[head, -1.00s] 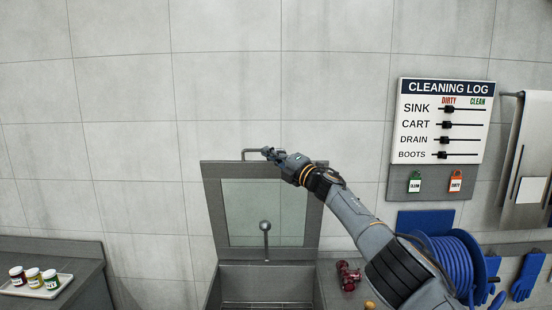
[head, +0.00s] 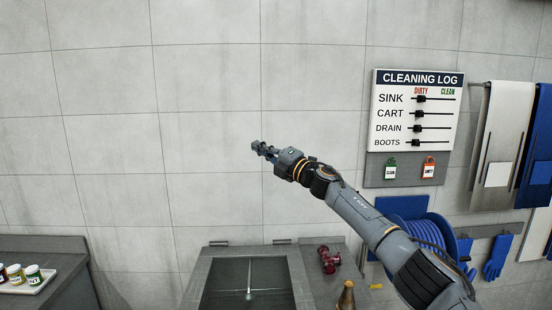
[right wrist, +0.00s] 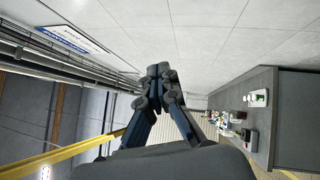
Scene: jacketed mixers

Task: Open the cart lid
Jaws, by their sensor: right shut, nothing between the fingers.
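A thin rod with a knob (head: 249,294) shows within the panel. My right gripper (head: 258,148) is shut and empty, in the air before the tiled wall, above the lid and apart from it. Its closed fingers (right wrist: 160,72) also show in the right wrist view. My left gripper is not visible.
To the right are a dark red valve-like fitting (head: 328,260), a brass cone (head: 346,297) and a blue hose reel (head: 410,232). The cleaning log board (head: 418,113) hangs on the wall. Jars on a tray (head: 42,285) stand at far left. The wall space left of my gripper is free.

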